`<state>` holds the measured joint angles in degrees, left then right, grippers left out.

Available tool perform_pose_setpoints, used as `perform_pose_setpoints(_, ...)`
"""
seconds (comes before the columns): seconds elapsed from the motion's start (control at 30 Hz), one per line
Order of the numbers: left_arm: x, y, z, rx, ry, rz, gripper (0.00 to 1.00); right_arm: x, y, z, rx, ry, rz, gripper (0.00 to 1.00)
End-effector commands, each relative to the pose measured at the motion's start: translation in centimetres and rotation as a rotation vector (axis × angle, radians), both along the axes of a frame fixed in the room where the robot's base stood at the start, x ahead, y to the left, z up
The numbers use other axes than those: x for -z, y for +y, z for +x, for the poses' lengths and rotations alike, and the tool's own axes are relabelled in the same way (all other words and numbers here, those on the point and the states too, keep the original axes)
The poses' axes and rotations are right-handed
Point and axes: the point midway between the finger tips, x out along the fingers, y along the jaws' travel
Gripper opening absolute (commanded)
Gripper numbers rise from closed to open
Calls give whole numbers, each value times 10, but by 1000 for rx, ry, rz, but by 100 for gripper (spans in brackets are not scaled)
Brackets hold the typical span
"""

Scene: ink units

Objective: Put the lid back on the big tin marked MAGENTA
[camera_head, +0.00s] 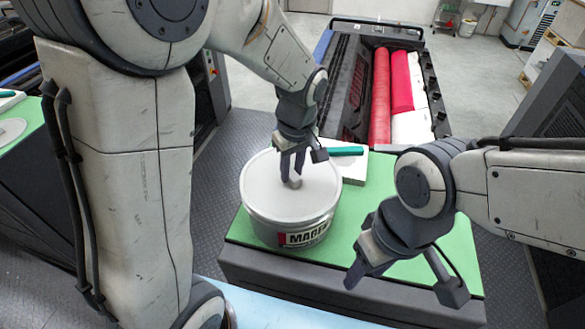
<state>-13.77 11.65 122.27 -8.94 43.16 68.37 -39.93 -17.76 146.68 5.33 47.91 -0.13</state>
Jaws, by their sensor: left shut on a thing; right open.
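The big tin (262,233) is a white bucket with a label reading "MAGE…", the rest curving out of sight. It stands on the left part of the green bench top. The white round lid (262,185) lies over the tin's mouth and looks roughly level; I cannot tell whether it is fully seated. My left gripper (293,178) points down at the lid's middle and is shut on its small grey knob (294,183). My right gripper (398,287) is open and empty above the right front of the bench, apart from the tin.
The green bench top (385,190) has free room right of the tin. A white block with a teal-handled tool (345,151) lies behind the tin. A press unit with red rollers (381,95) stands further back. A light blue surface (275,308) lies in front.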

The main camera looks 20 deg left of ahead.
Motion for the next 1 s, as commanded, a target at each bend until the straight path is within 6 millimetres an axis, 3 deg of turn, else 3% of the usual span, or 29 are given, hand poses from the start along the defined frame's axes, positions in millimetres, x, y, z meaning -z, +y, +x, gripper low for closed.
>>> perform_pose_setpoints(0.4,0,0,0,0,0,0,0,0,0,0,0,0,0,50)
perform_pose_setpoints(0.43,0,0,0,0,0,0,41,0,0,0,0,0,0,50)
perform_pose_setpoints(0.5,0,0,0,0,0,0,64,0,0,0,0,0,0,50)
perform_pose_setpoints(0.73,0,0,0,0,0,0,64,0,0,0,0,0,0,50)
perform_pose_setpoints(0.8,1,0,0,0,0,0,91,0,0,0,0,0,0,50)
perform_pose_setpoints(1.0,1,0,0,0,0,0,94,0,0,0,0,0,0,50)
